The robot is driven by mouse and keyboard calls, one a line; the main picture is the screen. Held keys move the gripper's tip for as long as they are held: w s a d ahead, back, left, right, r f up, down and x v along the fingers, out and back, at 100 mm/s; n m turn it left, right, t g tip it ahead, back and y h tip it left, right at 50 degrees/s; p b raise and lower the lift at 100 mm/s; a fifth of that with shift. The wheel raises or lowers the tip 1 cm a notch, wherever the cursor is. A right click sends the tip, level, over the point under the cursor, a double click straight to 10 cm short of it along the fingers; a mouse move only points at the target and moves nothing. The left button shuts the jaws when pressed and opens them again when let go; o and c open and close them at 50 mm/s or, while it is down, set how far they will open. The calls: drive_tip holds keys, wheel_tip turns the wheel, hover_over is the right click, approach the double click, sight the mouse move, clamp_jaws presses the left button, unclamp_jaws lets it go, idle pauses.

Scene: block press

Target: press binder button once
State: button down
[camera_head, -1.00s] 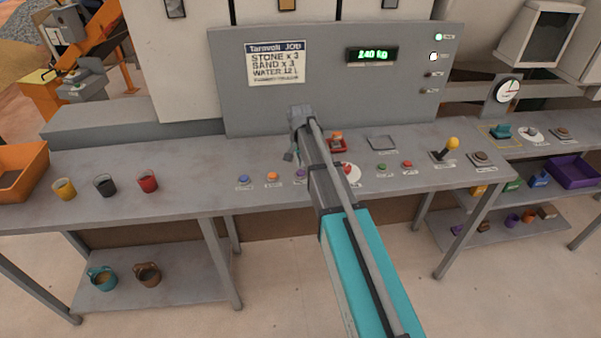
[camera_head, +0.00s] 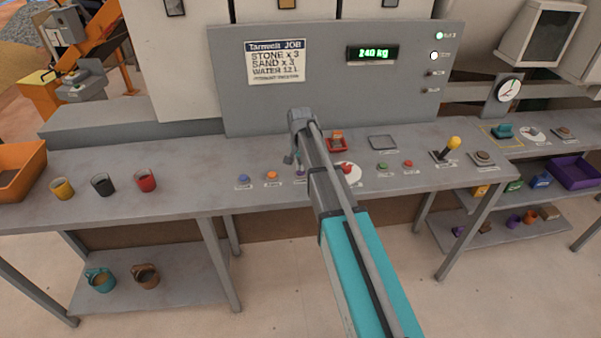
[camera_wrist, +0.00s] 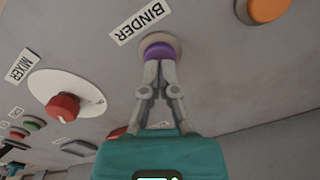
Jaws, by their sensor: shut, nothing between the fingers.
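The binder button is a purple round button (camera_wrist: 158,49) in a beige ring, beside a white label reading BINDER (camera_wrist: 140,22) in the wrist view. My gripper (camera_wrist: 160,66) is shut and empty, with its fingertips at the near edge of the purple button. The tips overlap the button in the picture; whether they press it down I cannot tell. In the head view my gripper (camera_head: 298,168) points down over the row of buttons, and the purple button (camera_head: 300,173) is mostly hidden behind its fingers.
A red mixer knob (camera_wrist: 63,107) on a white disc, green and red buttons and a yellow-topped lever (camera_head: 453,143) lie to the right. Cups (camera_head: 103,185) stand further left.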

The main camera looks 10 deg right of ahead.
drive_tip(key=shift+f+b, duration=0.6)
drive_tip(key=shift+f, duration=0.1)
idle(0.5)
drive_tip(key=shift+r, duration=0.1)
drive_tip(key=shift+r+p, duration=1.7)
drive_tip(key=shift+p, duration=0.1)
idle(1.8)
drive_tip(key=s+d+n, duration=0.1)
drive_tip(key=s+n, duration=0.5)
drive_tip(key=s, duration=1.9)
drive_tip(key=shift+s+d, duration=0.15)
drive_tip(key=shift+d, duration=0.25)
drive_tip(key=shift+s, duration=0.1)
